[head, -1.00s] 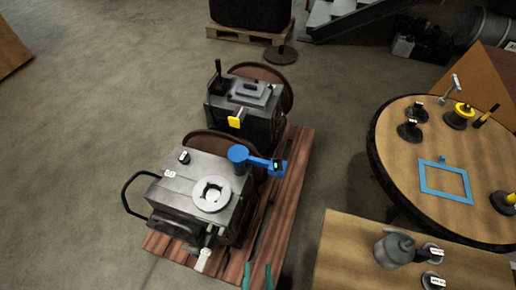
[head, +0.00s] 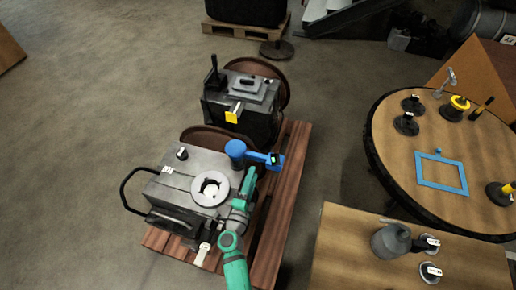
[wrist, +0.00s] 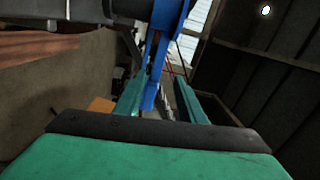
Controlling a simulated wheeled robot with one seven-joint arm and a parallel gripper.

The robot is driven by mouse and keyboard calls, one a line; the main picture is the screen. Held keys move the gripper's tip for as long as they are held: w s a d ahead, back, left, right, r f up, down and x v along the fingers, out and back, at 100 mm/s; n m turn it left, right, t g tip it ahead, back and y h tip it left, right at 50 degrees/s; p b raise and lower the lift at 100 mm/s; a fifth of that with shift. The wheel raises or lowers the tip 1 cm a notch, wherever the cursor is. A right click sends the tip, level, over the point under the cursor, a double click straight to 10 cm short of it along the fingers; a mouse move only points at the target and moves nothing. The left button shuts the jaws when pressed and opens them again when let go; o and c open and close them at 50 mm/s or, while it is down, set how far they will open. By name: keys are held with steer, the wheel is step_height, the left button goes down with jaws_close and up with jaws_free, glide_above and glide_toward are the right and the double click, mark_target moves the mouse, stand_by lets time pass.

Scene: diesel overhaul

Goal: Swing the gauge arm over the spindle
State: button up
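The blue gauge arm (head: 256,157) runs from a round blue post (head: 235,149) on the grey machine to a small dark display at its right end. It points right, away from the spindle (head: 210,189), a pale round centre inside a light ring on the machine's top. My green gripper (head: 250,178) is just below the gauge arm, right of the ring. In the wrist view my gripper (wrist: 162,98) has its two fingers apart, with the blue gauge arm (wrist: 157,60) reaching between them. The blue part looks closer to the left finger; contact cannot be told.
The machine (head: 185,190) stands on a reddish wooden pallet (head: 290,190), with a second grey machine (head: 240,105) behind it. A round table (head: 400,165) with a blue frame and a rectangular table (head: 340,250) are on the right. The floor at left is clear.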

mark_target(256, 154)
steer(key=w, duration=0.1)
steer(key=w+m, duration=0.1)
steer(key=w, duration=0.2)
steer(key=shift+a+f+m+h, duration=0.1)
steer(key=shift+a+m+h, duration=0.2)
steer(key=x, duration=1)
steer(key=shift+w+d+f, duration=0.1)
steer(key=shift+w, duration=0.15)
steer(key=shift+c, duration=0.6)
jaws_close()
